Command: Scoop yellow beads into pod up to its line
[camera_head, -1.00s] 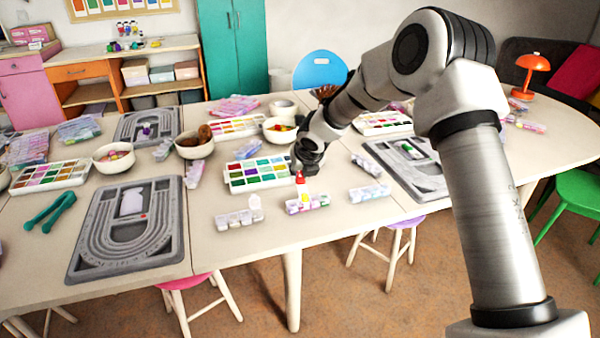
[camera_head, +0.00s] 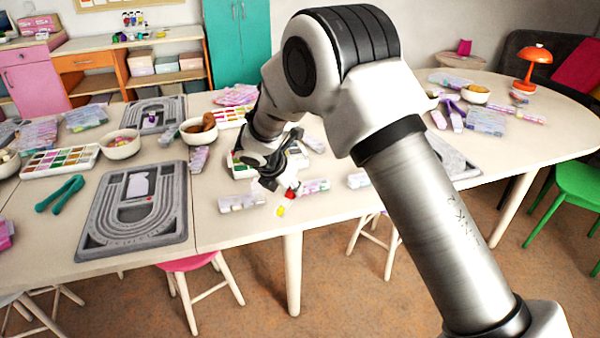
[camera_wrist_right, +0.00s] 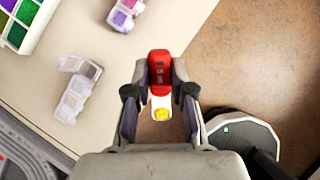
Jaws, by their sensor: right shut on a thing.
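My right gripper (camera_head: 284,184) is shut on a scoop with a red handle (camera_head: 290,194), near the table's front edge. In the right wrist view the gripper (camera_wrist_right: 159,92) has the red handle (camera_wrist_right: 159,68) between its fingers. The scoop's white bowl holds yellow beads (camera_wrist_right: 161,113), which also show as a yellow spot in the head view (camera_head: 281,211). A clear pod strip (camera_head: 236,204) lies on the table left of the scoop. In the right wrist view this strip (camera_wrist_right: 72,100) has a raised lid at one end; its fill line cannot be made out. My left gripper is out of view.
A bead tray (camera_head: 238,172) with coloured compartments is partly hidden behind my right gripper. Another pod strip with coloured contents (camera_head: 316,186) lies right of the scoop. A grey bead board (camera_head: 182,230) and green tongs (camera_head: 62,193) lie at left. Bare table surrounds the clear strip.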

